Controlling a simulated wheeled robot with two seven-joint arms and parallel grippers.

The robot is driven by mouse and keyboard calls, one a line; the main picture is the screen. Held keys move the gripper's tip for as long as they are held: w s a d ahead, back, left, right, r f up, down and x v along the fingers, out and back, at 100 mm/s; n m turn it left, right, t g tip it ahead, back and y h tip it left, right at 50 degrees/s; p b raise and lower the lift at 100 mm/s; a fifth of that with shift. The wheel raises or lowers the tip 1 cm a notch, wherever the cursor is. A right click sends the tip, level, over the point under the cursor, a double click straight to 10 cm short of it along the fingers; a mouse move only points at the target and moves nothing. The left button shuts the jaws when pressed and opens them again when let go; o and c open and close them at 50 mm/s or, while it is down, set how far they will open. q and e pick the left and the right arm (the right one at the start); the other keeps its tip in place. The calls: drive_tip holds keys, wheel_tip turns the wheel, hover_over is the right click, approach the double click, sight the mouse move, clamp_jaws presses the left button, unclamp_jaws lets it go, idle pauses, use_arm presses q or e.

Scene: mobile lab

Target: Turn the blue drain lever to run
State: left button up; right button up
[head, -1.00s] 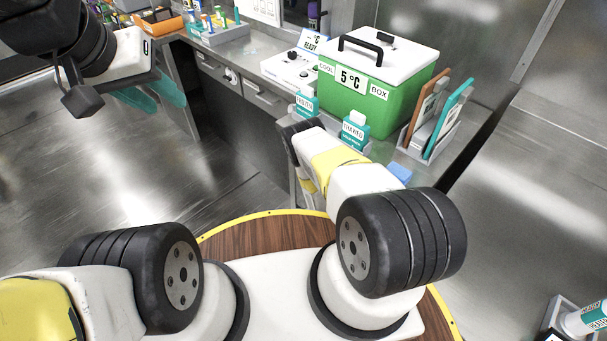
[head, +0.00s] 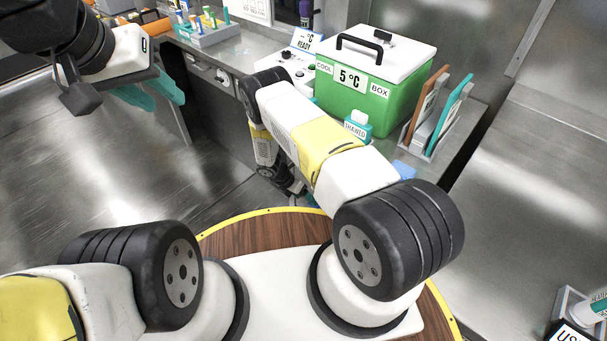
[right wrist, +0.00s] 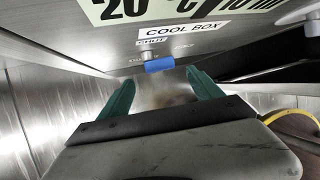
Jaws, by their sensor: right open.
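The blue drain lever (right wrist: 160,65) shows in the right wrist view as a short blue bar under a grey panel edge. It lies crosswise below the COOL BOX label (right wrist: 182,37), with a small SHUT label just above it. My right gripper (right wrist: 160,78) is open, its teal fingers one on each side of the lever's line. The lever appears just beyond the fingertips; I cannot tell whether they touch it. My left gripper (head: 148,95) hangs open and empty at upper left.
The green cool box (head: 370,85) stands on the steel bench, with a teal-labelled bottle (head: 356,125) before it and a rack of boards (head: 440,115) to its right. A white control unit (head: 285,70) is left of it.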

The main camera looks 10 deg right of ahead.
drive_tip(key=shift+x, duration=2.75)
drive_tip(key=shift+s, duration=0.1)
drive_tip(key=c, duration=1.4)
